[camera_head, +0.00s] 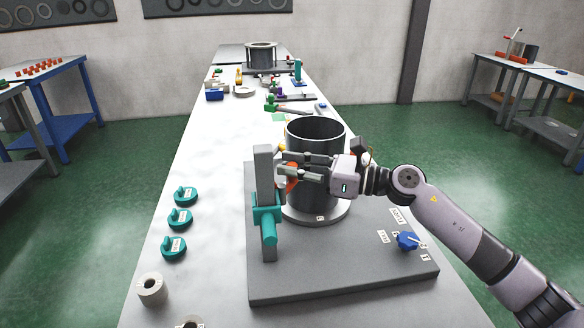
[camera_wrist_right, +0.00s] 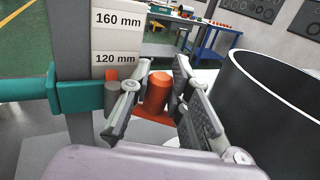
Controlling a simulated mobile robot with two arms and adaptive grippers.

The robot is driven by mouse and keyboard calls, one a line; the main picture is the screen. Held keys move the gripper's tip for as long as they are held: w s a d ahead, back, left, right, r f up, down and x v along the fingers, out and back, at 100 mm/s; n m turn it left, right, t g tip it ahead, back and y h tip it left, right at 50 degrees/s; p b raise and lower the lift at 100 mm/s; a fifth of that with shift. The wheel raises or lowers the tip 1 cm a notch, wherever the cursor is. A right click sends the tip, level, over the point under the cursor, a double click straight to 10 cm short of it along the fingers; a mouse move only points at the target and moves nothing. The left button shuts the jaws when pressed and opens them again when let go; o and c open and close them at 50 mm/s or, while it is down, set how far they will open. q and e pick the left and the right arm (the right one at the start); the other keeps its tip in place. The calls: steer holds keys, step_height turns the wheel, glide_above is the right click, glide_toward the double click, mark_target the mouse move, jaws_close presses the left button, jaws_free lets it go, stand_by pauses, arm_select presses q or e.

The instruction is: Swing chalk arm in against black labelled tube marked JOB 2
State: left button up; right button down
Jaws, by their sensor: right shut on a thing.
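The black tube (camera_head: 316,135) stands upright and open-topped on a pale round base on a grey plate; its wall also shows in the right wrist view (camera_wrist_right: 262,110). No JOB 2 mark is readable. A grey post (camera_head: 264,165) with a teal clamp (camera_head: 267,217) stands left of the tube. An orange peg (camera_wrist_right: 158,90) rises from an orange piece beside the post, probably the chalk arm; fingers partly hide it. My right gripper (camera_head: 284,167) is shut on the peg, between post and tube. Contact between the arm and the tube cannot be seen. My left gripper is out of view.
A blue knob (camera_head: 407,240) with small labels sits on the plate's right front. Teal knobbed pieces (camera_head: 180,218) and a pale ring (camera_head: 152,289) lie on the table to the left. The post carries 160 mm and 120 mm labels (camera_wrist_right: 117,58). Other fixtures stand farther back.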

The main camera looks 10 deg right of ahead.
steer(key=c, duration=1.4)
jaws_free()
steer(key=shift+w, duration=0.1)
steer(key=shift+c, duration=0.2)
steer(key=shift+s+d, duration=0.25)
steer(key=shift+d, duration=0.15)
steer(key=v, duration=1.1)
steer(key=shift+d, duration=0.1)
